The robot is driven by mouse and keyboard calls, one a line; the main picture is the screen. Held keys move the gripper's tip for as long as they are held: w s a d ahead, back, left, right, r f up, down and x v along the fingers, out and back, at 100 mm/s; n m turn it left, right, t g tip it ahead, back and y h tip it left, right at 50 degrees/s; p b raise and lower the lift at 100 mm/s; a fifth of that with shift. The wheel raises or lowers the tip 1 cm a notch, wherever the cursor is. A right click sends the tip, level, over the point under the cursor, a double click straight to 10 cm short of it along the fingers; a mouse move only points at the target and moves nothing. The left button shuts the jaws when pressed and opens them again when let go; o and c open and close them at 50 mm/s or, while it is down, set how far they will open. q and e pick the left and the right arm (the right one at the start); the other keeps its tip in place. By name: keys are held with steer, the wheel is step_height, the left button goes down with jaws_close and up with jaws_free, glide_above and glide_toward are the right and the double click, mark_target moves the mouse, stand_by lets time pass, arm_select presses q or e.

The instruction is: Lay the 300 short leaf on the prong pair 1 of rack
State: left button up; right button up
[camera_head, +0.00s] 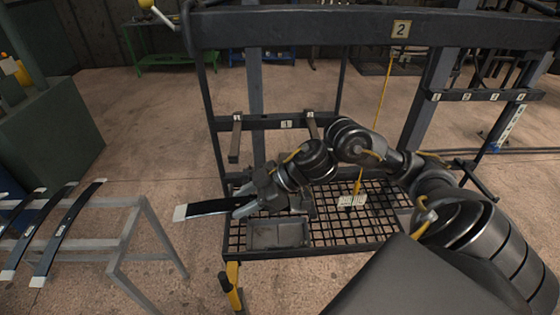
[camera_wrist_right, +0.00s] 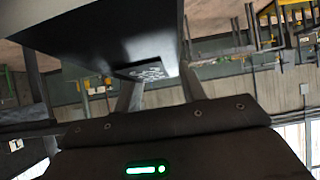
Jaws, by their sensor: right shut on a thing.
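My right gripper (camera_head: 241,201) is shut on a dark leaf (camera_head: 210,207) with a pale end, which sticks out to the left, in front of the rack. In the right wrist view the leaf (camera_wrist_right: 110,42) fills the upper left, between the fingers, with a white marking too blurred to read. The rack (camera_head: 352,28) is a dark steel frame. Its prong pair 1, a left prong (camera_head: 235,143) and a right prong (camera_head: 312,128), juts from a crossbar with a "1" plate (camera_head: 287,124). Both prongs look bare. The held leaf is below and nearer than the prongs. My left gripper is not in view.
Several other leaves (camera_head: 62,235) lie on a grey stand (camera_head: 118,252) at the left. The rack has a mesh shelf (camera_head: 340,232) with a grey tray (camera_head: 280,233) at its front. A yellow handle (camera_head: 230,285) is below. Open floor lies between stand and rack.

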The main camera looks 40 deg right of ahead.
steer(key=s+d+r, duration=0.3)
steer(key=r, duration=0.2)
steer(key=s+d+r+p, duration=0.1)
steer(key=s+d+r, duration=0.2)
steer(key=r, duration=0.3)
steer(key=shift+d+r, duration=0.3)
steer(key=shift+d, duration=0.45)
steer(key=shift+p, duration=0.35)
steer(key=w+d+f+p, duration=0.3)
steer(key=w+d, duration=0.6)
steer(key=w, duration=0.3)
steer(key=shift+f+p, duration=0.3)
steer(key=shift+d, duration=0.1)
